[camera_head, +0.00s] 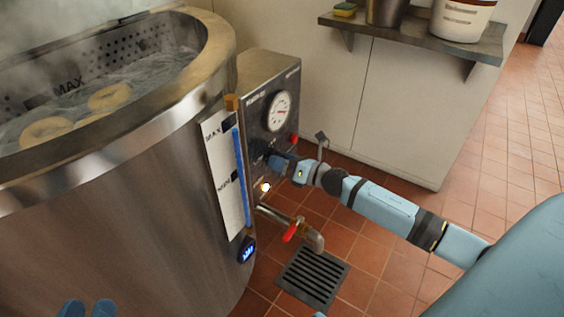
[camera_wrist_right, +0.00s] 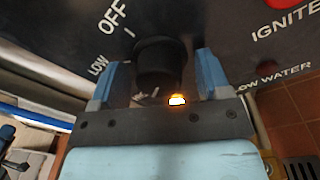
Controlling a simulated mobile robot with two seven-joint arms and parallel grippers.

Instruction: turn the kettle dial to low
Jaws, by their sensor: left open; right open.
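The black kettle dial (camera_wrist_right: 160,60) sits on the dark control panel in the right wrist view, with OFF above left and LOW further left. Its pointer setting is not clear. My right gripper (camera_wrist_right: 162,82) is open, with one blue finger on each side of the dial; a narrow gap shows, so firm contact cannot be told. In the head view my right gripper (camera_head: 273,160) is at the control box (camera_head: 285,83) and mostly hides the dial. My left gripper (camera_head: 89,308) is open and empty at the bottom left, before the kettle (camera_head: 150,200).
A lit indicator lamp (camera_head: 265,187) is below the dial. A pressure gauge (camera_head: 279,111) and a red button (camera_head: 294,139) are above. A drain tap with a red handle (camera_head: 291,231) sticks out lower down. Bagels (camera_head: 109,97) float in the steaming kettle. Tiled floor is free at right.

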